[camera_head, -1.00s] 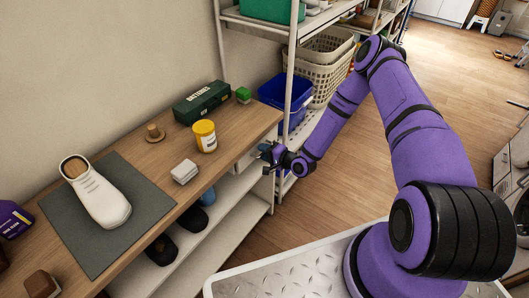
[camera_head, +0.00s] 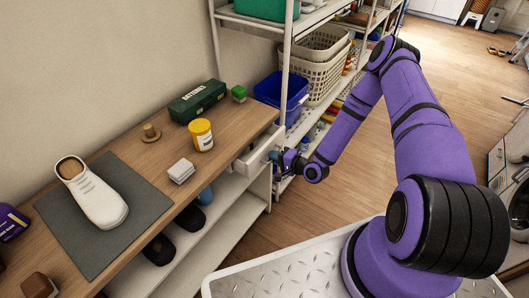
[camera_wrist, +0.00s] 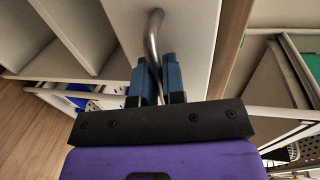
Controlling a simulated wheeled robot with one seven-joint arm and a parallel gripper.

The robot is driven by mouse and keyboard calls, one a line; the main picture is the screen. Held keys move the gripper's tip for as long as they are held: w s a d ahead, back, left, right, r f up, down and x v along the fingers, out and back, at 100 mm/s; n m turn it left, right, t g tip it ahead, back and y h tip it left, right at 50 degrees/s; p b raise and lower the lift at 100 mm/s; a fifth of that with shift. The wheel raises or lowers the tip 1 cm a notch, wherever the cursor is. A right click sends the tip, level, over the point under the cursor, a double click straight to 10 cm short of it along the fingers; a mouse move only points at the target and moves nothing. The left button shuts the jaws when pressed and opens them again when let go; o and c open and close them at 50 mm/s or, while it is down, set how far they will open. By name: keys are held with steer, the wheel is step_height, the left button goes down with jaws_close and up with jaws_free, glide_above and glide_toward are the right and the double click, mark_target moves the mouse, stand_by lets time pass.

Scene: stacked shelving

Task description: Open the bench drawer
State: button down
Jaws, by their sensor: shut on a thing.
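The white bench drawer (camera_head: 258,150) sits under the right end of the wooden bench top (camera_head: 150,160). It stands partly out, with its open top showing. In the wrist view its white front (camera_wrist: 185,30) fills the middle, with a curved metal handle (camera_wrist: 153,38). My gripper (camera_head: 278,158) is at the drawer front in the head view. In the wrist view the blue fingers of my gripper (camera_wrist: 159,75) are shut on the handle. The inside of the drawer is too small to make out.
On the bench are a white shoe (camera_head: 95,197) on a grey mat (camera_head: 130,235), a yellow jar (camera_head: 201,135), a green box (camera_head: 197,101) and a small white block (camera_head: 181,171). A metal rack with a blue bin (camera_head: 281,91) stands beyond. Wooden floor (camera_head: 300,232) lies open on the right.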

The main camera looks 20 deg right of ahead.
steer(key=f+v, duration=0.2)
steer(key=v, duration=1.1)
steer(key=shift+s+d+f, duration=0.25)
steer(key=shift+s+f, duration=0.1)
steer(key=shift+f, duration=0.05)
steer(key=c, duration=1.2)
jaws_free()
steer(key=v, duration=1)
steer(key=shift+s+d+r, duration=0.1)
steer(key=shift+s+d, duration=0.1)
steer(key=shift+s, duration=0.1)
